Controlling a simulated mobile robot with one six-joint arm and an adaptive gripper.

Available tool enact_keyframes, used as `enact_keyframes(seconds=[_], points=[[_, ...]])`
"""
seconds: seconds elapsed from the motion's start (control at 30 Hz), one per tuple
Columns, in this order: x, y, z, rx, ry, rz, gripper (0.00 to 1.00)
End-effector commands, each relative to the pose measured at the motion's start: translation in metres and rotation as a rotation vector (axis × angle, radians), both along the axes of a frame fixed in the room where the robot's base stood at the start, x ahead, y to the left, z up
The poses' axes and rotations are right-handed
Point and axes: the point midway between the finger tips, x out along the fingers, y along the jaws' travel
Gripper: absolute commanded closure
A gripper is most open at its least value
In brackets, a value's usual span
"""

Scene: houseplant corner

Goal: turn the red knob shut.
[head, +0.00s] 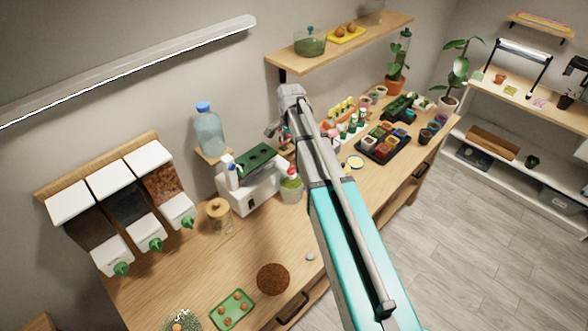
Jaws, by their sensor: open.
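My arm reaches from the lower right toward the back wall, and my gripper (274,131) is at its far end, above the counter beside a white machine (262,188). The gripper is small and partly hidden by my wrist; it is open. Some red and teal bits show close behind the gripper, too small to make out.
A water jug (208,132) stands on a small wall shelf, left of my gripper. Three dispensers (125,203) with green knobs hang at left. A wall shelf (345,47) is above. Colourful pots and trays (384,140) crowd the counter at right. The front counter (235,262) has some free room.

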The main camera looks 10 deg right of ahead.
Motion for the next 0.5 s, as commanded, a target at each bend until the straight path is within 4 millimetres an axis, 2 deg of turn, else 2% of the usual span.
enact_keyframes(seconds=[0.03, 0.5], points=[[0.000, 0.000, -0.007, 0.000, 0.000, 0.000, 0.19], [0.000, 0.001, -0.042, 0.000, 0.000, 0.001, 0.19]])
